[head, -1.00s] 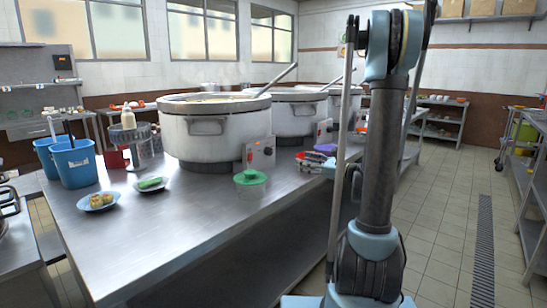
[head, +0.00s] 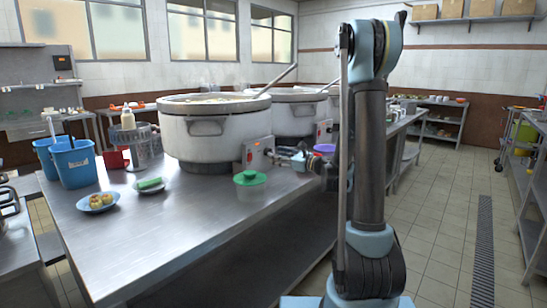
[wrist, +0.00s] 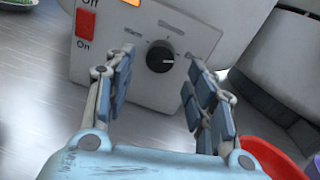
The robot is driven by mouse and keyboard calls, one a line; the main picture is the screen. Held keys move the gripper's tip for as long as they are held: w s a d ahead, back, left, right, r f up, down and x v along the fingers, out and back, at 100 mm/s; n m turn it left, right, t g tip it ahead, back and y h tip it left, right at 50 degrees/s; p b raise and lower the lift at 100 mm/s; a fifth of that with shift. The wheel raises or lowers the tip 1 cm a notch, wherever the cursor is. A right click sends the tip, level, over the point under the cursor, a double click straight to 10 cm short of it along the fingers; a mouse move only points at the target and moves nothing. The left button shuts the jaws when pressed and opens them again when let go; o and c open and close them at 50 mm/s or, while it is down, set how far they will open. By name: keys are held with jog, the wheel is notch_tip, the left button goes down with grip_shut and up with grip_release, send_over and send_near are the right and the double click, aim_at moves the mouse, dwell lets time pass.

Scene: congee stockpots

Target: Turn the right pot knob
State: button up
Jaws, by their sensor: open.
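A white control box (head: 258,153) stands at the front of the nearest large pot (head: 215,130). The wrist view shows a control panel (wrist: 135,85) with a round black knob (wrist: 160,56) and a red switch (wrist: 86,22). The knob has a light pointer mark directed to the right. My gripper (wrist: 158,78) is open, with its two fingers spread to the left and right of the knob and nothing held. Contact with the panel cannot be told.
A red bowl (wrist: 272,158) lies near my right finger in the wrist view. A second pot (head: 292,117) stands behind.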

jog(key=shift+x, duration=1.6)
jog(key=c, duration=1.1)
